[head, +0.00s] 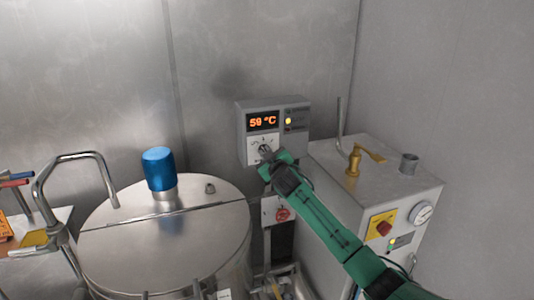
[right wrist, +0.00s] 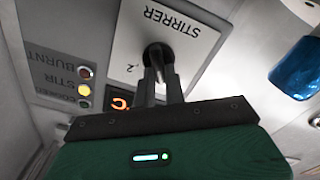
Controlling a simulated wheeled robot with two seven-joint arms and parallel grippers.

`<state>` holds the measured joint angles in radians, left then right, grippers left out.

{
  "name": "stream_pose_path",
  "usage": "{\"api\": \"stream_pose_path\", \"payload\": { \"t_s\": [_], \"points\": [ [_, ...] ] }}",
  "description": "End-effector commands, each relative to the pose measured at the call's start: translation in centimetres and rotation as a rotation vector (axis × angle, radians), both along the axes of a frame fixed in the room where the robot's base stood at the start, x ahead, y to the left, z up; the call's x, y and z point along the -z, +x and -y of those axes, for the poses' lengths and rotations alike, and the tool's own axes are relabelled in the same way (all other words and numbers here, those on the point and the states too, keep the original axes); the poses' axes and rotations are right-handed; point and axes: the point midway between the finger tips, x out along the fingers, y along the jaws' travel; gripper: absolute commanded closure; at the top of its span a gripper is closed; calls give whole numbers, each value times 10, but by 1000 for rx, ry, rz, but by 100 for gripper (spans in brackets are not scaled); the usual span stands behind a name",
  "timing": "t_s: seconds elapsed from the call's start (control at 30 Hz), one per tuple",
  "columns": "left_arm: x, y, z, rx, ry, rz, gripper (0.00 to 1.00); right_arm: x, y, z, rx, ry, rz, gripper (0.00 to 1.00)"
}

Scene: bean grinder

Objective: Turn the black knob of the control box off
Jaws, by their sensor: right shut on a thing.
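The grey control box (head: 243,128) is on the back wall, with an orange display reading about 59 °C. Its black knob (head: 264,148) is on a white plate at the lower left of its face. In the right wrist view the knob (right wrist: 157,52) is on the plate marked STIRRER (right wrist: 190,22), seen upside down. My right gripper (head: 268,157) reaches up from the lower right, its two fingers shut on the knob. The fingers hide part of the knob, so its exact setting cannot be read. My left gripper is not in view.
The STIR lamp (right wrist: 83,90) is lit yellow. A steel vessel (head: 190,235) with a blue cap (head: 159,168) stands at left. A grey machine (head: 330,170) with a brass tap (head: 365,158) and red switch stands at right. A red knob (head: 283,214) is below the box.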

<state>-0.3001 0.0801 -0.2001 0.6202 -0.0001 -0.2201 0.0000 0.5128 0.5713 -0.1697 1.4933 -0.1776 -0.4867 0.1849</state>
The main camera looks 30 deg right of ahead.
Motion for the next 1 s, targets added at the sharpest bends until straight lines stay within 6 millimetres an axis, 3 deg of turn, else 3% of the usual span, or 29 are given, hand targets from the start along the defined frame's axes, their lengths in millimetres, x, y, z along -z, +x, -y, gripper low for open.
{"api": "stream_pose_path", "payload": {
  "t_s": [0.4, 0.97, 1.0],
  "points": [
    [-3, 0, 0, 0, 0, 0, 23, 2, 0, -2, 0, -209, -52, 100],
    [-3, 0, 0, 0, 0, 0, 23, 3, 0, -2, 0, -243, -60, 100],
    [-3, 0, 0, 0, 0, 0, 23, 3, 0, -2, 0, -243, -60, 86]
  ]
}}
